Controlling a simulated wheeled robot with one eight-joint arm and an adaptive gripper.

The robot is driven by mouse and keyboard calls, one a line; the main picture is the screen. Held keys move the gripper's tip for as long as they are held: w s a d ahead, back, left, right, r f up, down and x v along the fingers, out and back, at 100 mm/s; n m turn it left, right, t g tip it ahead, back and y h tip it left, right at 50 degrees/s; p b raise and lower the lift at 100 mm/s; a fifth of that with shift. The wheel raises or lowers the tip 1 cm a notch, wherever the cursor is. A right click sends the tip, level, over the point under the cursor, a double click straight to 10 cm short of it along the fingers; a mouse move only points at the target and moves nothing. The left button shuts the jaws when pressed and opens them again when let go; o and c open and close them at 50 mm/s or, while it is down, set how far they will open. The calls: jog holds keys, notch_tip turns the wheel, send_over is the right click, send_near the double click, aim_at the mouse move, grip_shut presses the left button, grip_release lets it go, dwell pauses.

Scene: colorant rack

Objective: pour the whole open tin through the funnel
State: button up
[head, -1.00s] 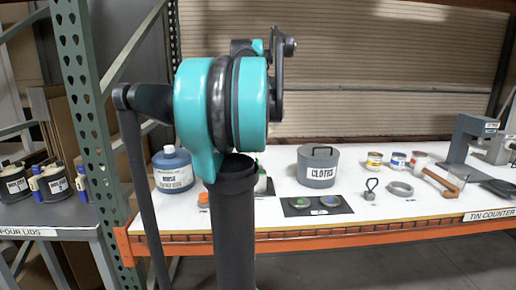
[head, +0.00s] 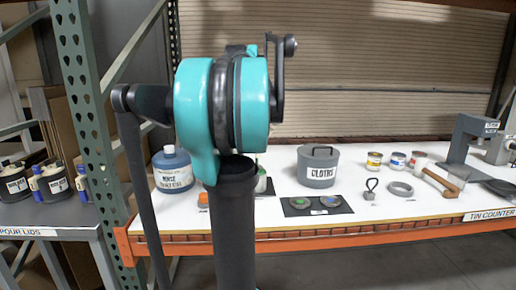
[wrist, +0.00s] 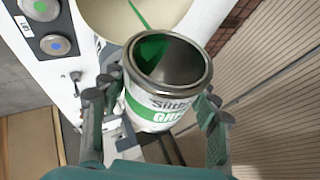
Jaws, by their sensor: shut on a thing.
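My gripper (wrist: 155,105) is shut on the open tin (wrist: 148,105), which has a white and green label. The tin is tilted in the wrist view, and its mouth shows bare metal with green paint along one side. A thin green stream (wrist: 139,14) runs from the tin's lip across a wide, round, cream-coloured opening (wrist: 98,14). I cannot tell whether this opening is the funnel or another vessel, as its far part is cut off. In the head view my arm hides the gripper and most of the tin.
On the white counter (head: 400,205) stand a blue rinse bottle (head: 172,170), a grey cloths pot (head: 318,168) and a dark mat (head: 340,208) with green and blue discs. Several small tins (head: 397,161) are behind, with a grey press (head: 470,140) at the right.

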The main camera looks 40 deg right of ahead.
jog(key=shift+f, duration=0.1)
jog(key=shift+w+a+g+h, duration=0.2)
jog(key=shift+g+h, duration=0.1)
jog(key=shift+h, duration=0.3)
dwell(0.5)
jog(key=shift+s, duration=0.1)
jog(key=shift+s+d+y, duration=0.1)
jog(key=shift+d+y, duration=0.15)
jog(key=shift+y, duration=0.15)
jog(key=shift+s+d+r+t+y, duration=0.2)
jog(key=shift+r+t+y, duration=0.25)
jog(key=shift+y, duration=0.25)
jog(key=shift+w+f+m+t+y, duration=0.1)
jog(key=shift+f+m+t+y, duration=0.2)
jog(key=shift+y, duration=0.3)
jog(key=shift+d, duration=0.1)
